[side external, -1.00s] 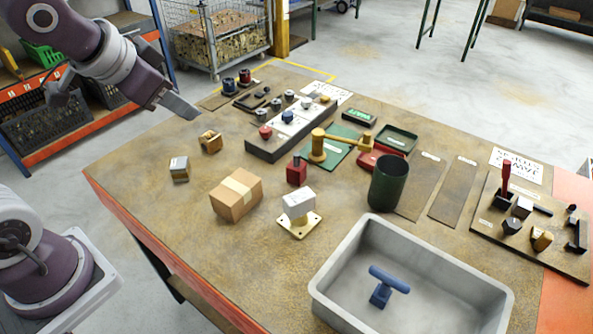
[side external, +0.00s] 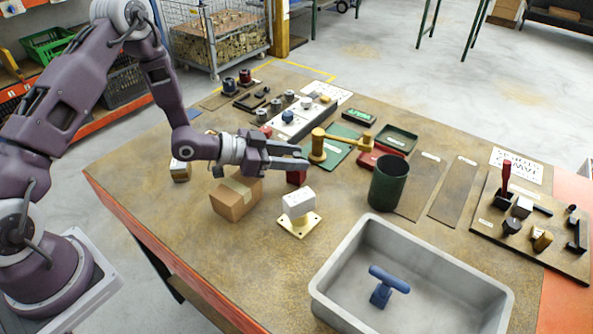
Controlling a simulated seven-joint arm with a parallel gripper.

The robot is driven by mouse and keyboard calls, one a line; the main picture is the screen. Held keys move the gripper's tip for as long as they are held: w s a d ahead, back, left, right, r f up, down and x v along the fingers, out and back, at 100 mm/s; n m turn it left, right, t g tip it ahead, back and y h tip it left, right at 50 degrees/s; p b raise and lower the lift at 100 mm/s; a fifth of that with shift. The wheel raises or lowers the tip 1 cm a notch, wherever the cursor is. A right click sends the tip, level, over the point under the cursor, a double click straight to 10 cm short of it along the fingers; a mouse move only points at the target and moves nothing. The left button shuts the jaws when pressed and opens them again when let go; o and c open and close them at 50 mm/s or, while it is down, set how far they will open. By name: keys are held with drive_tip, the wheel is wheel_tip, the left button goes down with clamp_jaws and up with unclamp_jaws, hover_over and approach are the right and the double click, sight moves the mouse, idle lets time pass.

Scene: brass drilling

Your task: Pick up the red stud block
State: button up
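The cardboard box (side external: 236,196) sits just below my wrist. The white-topped block (side external: 298,204) stands close in front. A brass-coloured handle piece (side external: 318,146) is just right of my fingertips. A green cup (side external: 388,184) and a grey bin (side external: 335,290) stand further right.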

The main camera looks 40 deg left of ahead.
drive_tip(key=shift+w+d+f, duration=0.2)
drive_tip(key=shift+w+d, duration=0.05)
drive_tip(key=shift+w, duration=0.1)
clamp_jaws()
drive_tip(key=shift+r, duration=0.1)
idle(1.1)
